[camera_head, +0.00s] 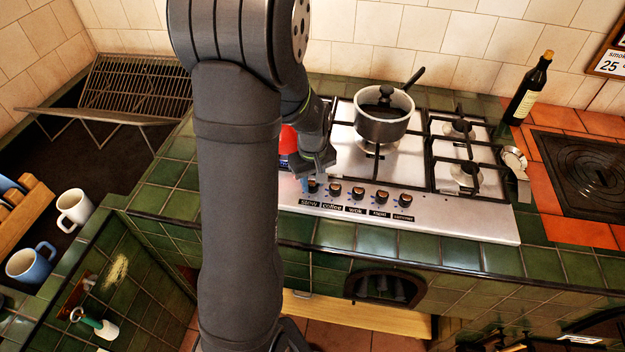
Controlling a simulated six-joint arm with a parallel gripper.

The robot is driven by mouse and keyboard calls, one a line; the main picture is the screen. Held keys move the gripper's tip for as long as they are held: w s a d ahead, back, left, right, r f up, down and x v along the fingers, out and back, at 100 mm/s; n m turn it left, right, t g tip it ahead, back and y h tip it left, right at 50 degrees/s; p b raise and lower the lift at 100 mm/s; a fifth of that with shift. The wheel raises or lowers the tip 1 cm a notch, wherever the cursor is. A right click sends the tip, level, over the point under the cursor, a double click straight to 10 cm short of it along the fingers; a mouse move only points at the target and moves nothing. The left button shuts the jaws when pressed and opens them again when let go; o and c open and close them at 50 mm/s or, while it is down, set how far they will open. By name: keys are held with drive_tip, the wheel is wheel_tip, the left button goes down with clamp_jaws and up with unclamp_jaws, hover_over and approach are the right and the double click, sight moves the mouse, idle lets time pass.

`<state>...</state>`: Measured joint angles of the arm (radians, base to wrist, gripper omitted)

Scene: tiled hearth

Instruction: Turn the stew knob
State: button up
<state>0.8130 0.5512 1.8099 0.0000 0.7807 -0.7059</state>
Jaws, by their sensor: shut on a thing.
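The stew knob (311,187) is the leftmost in the row of knobs along the front of the steel hob (470,221), above the label "stew". My gripper (307,178) comes down from behind at the left end of the row and is shut on the stew knob. The gripper hides part of the knob, so I cannot tell how far it is turned.
A lidded pot (383,125) stands on a burner with its handle pointing back right. A red object (289,139) is partly hidden behind my arm. A dark bottle (528,91) stands on the right. Mugs (75,207) and a rack (135,87) are on the left.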

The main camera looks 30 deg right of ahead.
sight(312, 182)
drive_tip(key=m, duration=0.5)
drive_tip(key=shift+m, duration=2.5)
drive_tip(key=o, duration=1)
drive_tip(key=shift+r, duration=0.1)
wheel_tip(312, 182, up, 17)
drive_tip(key=shift+r, duration=0.15)
wheel_tip(312, 182, down, 18)
drive_tip(key=shift+r, duration=0.25)
